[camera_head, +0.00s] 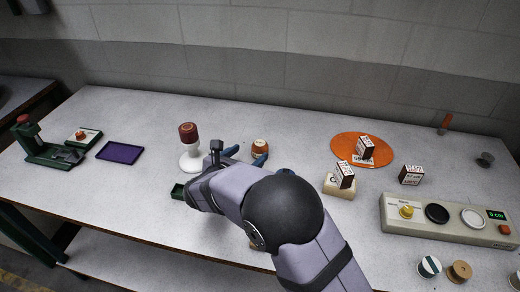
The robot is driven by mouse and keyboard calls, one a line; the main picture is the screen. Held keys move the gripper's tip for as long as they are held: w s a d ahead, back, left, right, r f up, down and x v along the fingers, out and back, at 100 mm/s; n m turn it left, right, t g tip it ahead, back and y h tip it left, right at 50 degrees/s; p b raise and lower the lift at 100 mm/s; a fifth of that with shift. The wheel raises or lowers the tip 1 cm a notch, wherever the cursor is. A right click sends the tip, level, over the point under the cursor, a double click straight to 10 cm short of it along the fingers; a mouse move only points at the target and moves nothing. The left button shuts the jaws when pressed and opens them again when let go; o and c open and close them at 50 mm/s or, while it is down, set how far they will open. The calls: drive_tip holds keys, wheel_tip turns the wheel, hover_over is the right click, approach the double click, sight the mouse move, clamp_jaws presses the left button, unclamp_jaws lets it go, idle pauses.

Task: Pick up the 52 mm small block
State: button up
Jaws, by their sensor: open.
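Three small dark brown blocks with white printed labels are on the right half of the table. One block (365,148) is on the orange disc (346,140), one block (344,175) is on a pale wooden base (332,188), and one block (411,175) is directly on the table. The print is too small to tell which is 52 mm. My gripper (246,155) is open, well to the left of all three. Its blue fingers show partly past my arm, near a small orange-brown cup-like object (260,147). My arm hides the table below it.
A white stand with a dark red top (189,150) is close left of my gripper. A control box (450,220) with knobs and a display is at the right, spools (459,271) in front. A purple tray (120,153) and green press (45,145) are at the left.

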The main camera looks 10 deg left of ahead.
sight(257, 152)
drive_tip(key=shift+f, duration=0.9)
drive_tip(key=shift+x, duration=1.1)
drive_tip(key=shift+w+d+p, duration=0.2)
drive_tip(key=shift+w+p, duration=0.3)
drive_tip(key=shift+p, duration=0.05)
drive_tip(key=shift+p+x, duration=0.55)
drive_tip(key=shift+x, duration=1.5)
drive_tip(key=c, duration=1.2)
